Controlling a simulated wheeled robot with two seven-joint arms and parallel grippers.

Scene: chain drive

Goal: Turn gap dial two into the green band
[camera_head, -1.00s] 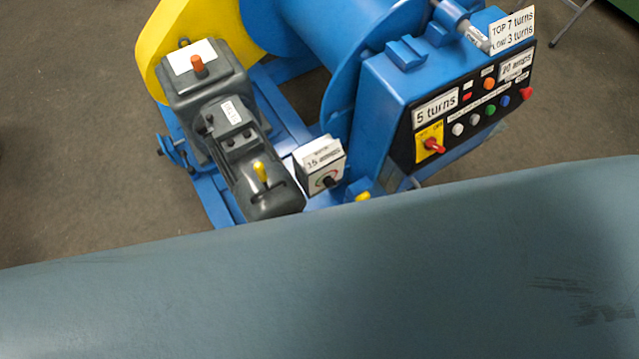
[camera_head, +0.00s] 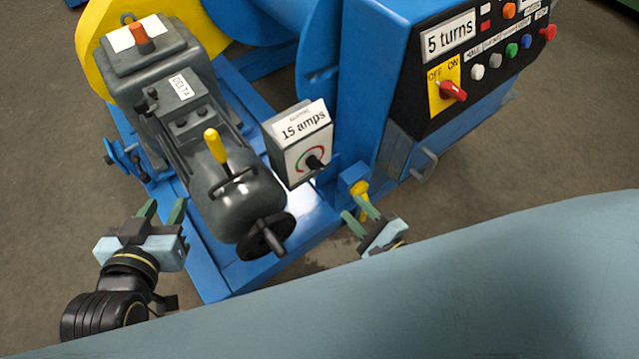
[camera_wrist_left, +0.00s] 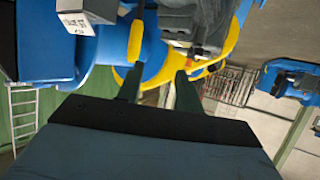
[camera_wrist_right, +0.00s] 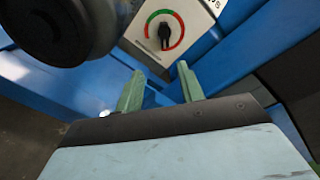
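The one dial in view has a black knob (camera_head: 314,162) on a white face with a red and green arc. It sits on a small grey box (camera_head: 290,150) labelled "15 amps". No label naming it gap dial two is legible. The knob (camera_wrist_right: 165,35) also shows in the right wrist view, beyond the fingers; which colour it points at I cannot tell. My right gripper (camera_head: 358,212) is open and empty, below and right of the box, close to a yellow-topped part. My left gripper (camera_head: 162,210) is open and empty, left of the grey motor, away from the dial.
The dark motor (camera_head: 235,200) with a yellow lever (camera_head: 215,146) and a black handwheel (camera_head: 266,236) stands left of the dial box. The blue control cabinet (camera_head: 390,100) with a red switch (camera_head: 453,90) is at right. A yellow-topped part (camera_head: 359,188) is near my right gripper.

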